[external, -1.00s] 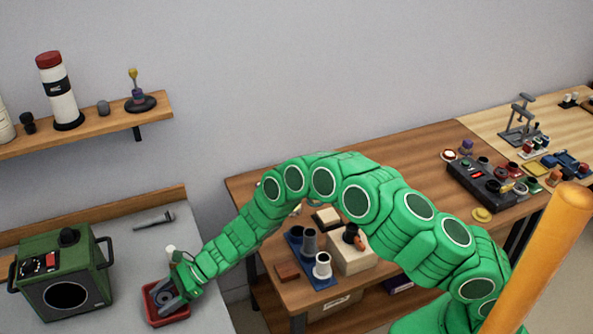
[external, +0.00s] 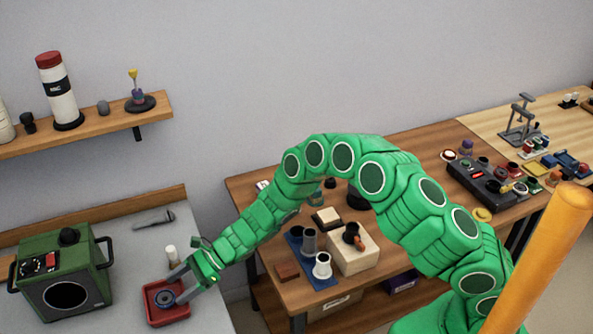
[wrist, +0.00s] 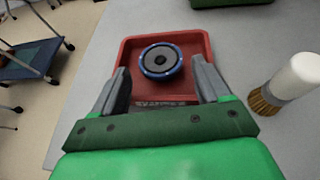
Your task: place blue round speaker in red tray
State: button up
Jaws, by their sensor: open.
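The blue round speaker (wrist: 160,60) lies face up inside the red tray (wrist: 128,62), with a dark cone and a blue rim. In the external view the speaker (external: 166,298) shows in the red tray (external: 172,315) on the grey table at the left.
A wooden table (external: 300,290) with several parts stands to the right.

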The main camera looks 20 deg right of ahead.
jog(key=shift+v, duration=3.05)
jog(key=shift+r, duration=0.15)
